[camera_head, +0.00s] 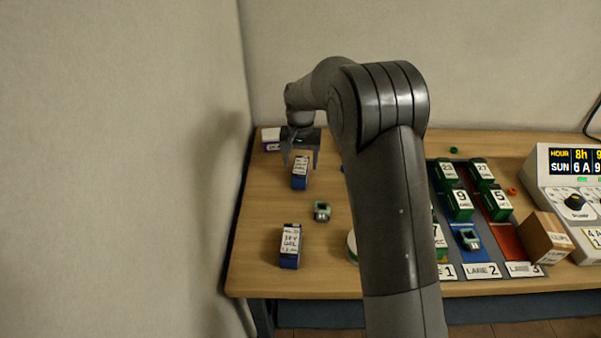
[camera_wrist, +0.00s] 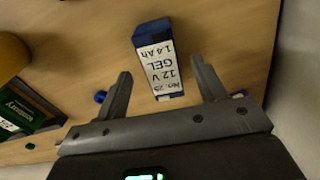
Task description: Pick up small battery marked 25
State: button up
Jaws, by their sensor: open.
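The small battery marked 25 (camera_wrist: 160,66) is a blue block with a white label reading "No 25, 12 V, GEL, 1.4 Ah" in the wrist view. In the head view this blue battery (camera_head: 300,174) lies at the left rear of the table, its label too small to read. My gripper (camera_head: 301,160) is open just behind and above it. In the wrist view, my gripper (camera_wrist: 162,72) has its two fingers to either side of the battery's labelled end, with clear gaps. It holds nothing.
Another blue battery (camera_head: 290,246) and a small grey-green device (camera_head: 321,211) lie nearer the front of the wooden table (camera_head: 262,215). A white and purple box (camera_head: 271,139) is at the back left corner. Green batteries (camera_head: 460,204) stand on marked lanes at right. A wall borders the left.

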aim_at(300, 166)
jog(key=f, duration=0.5)
jog(key=shift+w, duration=0.35)
grip_shut()
